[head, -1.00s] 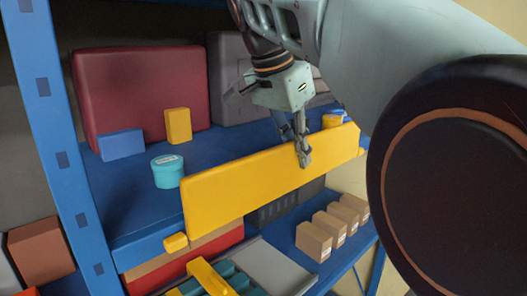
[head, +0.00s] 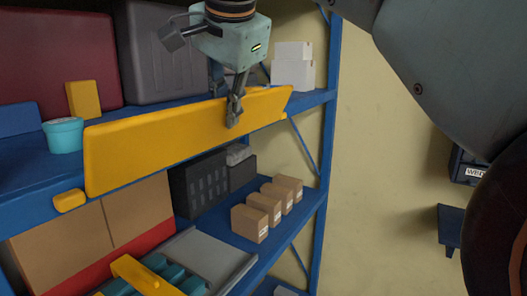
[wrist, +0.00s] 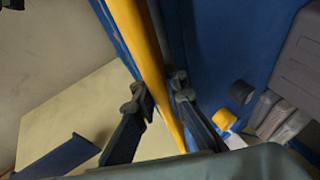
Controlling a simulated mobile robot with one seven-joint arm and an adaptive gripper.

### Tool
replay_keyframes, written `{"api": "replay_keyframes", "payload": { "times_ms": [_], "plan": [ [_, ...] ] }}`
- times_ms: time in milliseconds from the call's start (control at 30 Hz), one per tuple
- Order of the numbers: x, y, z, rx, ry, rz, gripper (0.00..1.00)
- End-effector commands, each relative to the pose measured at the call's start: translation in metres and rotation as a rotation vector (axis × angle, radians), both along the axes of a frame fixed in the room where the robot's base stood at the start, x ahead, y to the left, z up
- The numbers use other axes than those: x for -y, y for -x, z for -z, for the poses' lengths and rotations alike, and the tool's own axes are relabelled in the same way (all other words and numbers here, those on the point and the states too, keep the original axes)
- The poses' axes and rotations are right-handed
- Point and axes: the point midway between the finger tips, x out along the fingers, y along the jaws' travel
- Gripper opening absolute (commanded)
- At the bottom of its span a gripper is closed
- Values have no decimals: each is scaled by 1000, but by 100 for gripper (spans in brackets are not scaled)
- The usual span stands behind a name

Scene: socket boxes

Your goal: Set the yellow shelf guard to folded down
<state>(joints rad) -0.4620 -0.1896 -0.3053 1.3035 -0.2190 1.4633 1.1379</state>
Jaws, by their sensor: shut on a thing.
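The yellow shelf guard (head: 165,145) is a long flat panel along the front edge of the blue upper shelf. It stands up above the edge, its broad face toward the head camera. My gripper (head: 229,106) comes from above and is shut on the guard's top edge, right of its middle, with one finger in front and the other behind. In the wrist view the guard (wrist: 147,55) runs between the two fingers of my gripper (wrist: 157,94). The far finger is partly hidden in the head view.
A turquoise tub (head: 64,136), a yellow box (head: 83,99) and a grey case (head: 170,55) stand behind the guard. White boxes (head: 292,72) stand at the shelf's right end. Several small cardboard boxes (head: 249,223) sit on the lower shelf. A blue upright (head: 326,120) bounds the rack at right.

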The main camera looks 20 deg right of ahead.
Motion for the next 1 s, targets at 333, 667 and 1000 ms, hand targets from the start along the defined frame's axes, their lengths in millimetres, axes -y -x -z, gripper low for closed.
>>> {"api": "replay_keyframes", "payload": {
  "times_ms": [333,667,1000],
  "plan": [
    [10,17,20,211,-154,0,0],
    [16,26,32,399,-291,0,0],
    [20,32,46,586,-425,-2,0]
  ]
}}
